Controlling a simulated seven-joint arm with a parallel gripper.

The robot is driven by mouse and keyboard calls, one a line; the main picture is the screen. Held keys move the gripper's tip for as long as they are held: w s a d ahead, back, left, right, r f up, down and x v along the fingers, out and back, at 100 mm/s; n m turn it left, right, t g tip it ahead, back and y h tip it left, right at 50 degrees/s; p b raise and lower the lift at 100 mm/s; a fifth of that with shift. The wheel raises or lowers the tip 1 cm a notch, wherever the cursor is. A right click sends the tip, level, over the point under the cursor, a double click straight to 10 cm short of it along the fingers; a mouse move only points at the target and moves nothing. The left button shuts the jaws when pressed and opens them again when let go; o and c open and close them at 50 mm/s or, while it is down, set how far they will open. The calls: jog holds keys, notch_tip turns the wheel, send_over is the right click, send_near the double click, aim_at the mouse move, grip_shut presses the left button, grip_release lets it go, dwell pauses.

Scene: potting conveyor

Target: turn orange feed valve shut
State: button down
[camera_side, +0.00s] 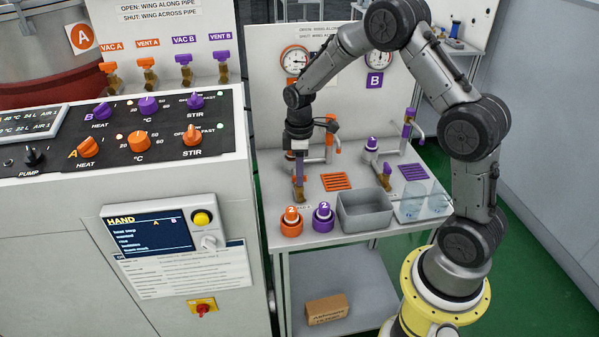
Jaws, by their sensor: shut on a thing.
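My gripper (299,177) points straight down at the left part of the grey bench. It is shut on the orange feed valve, of which only a small brass part (299,196) shows below the fingers. My fingers hide its wing, so I cannot tell whether the wing lies along or across the pipe. The matching purple feed valve (387,171) stands on its brass body further right, apart from my gripper.
Orange (291,224) and purple (323,220) capped containers stand at the front edge, close to my gripper. An orange grate (336,181) lies behind the bin. The control cabinet (200,171) borders the left.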

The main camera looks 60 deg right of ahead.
jog(key=shift+w+r+n, duration=0.1)
jog(key=shift+r+n, duration=0.05)
jog(key=shift+n, duration=0.45)
jog(key=c, duration=0.9)
grip_release()
notch_tip(320, 180, up, 14)
